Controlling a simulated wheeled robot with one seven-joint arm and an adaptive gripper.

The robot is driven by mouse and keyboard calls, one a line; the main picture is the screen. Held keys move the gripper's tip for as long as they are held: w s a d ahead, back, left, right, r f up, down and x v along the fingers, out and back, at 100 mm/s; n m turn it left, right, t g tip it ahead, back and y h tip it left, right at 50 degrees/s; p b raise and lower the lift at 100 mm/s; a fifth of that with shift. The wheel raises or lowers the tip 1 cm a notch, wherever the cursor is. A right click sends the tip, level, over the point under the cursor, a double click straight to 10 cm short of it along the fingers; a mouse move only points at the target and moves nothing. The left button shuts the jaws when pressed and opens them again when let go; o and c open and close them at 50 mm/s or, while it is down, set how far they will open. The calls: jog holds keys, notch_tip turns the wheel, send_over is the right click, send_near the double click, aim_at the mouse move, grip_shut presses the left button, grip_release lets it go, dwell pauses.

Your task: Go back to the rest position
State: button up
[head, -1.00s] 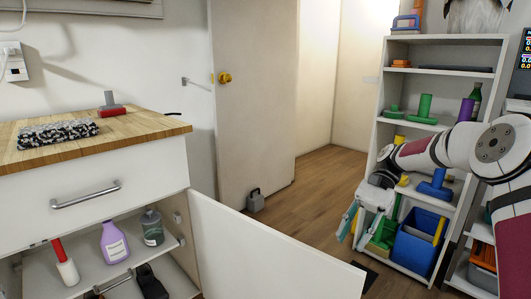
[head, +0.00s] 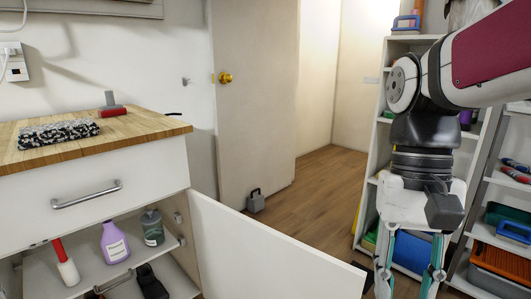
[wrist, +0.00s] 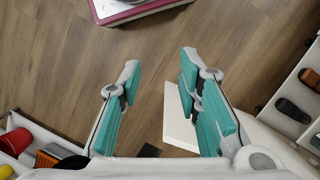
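My gripper (head: 408,282) hangs pointing down at the right of the head view, in front of the white shelf unit (head: 407,45). In the wrist view my gripper (wrist: 160,78) shows its two teal-padded fingers spread apart, with nothing between them. Bare wooden floor (wrist: 150,60) lies below the fingers. My arm is bent, with its upper part high at the right. It hides much of the shelf unit.
A white cabinet (head: 100,188) with a wooden top stands at the left, its door (head: 270,250) swung open into the room. A second shelf (head: 500,180) stands close at the right.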

jog(key=s+d+f+n+t, duration=0.1)
jog(key=s+f+n+t, duration=0.1)
jog(key=s, duration=0.4)
jog(key=s+d+f+n+t, duration=0.1)
jog(key=s+f, duration=0.2)
jog(key=s, duration=0.4)
jog(key=w+r+t+p, duration=0.2)
jog(key=w+r+p, duration=0.1)
jog(key=r+p, duration=1.4)
jog(key=shift+r+h, duration=0.3)
jog(key=shift+r, duration=0.1)
jog(key=shift+o, duration=0.3)
notch_tip(320, 180, up, 18)
jog(key=s+t+p, duration=0.2)
jog(key=p, duration=1.4)
jog(key=shift+s+d+f, duration=0.15)
jog(key=shift+d, duration=0.05)
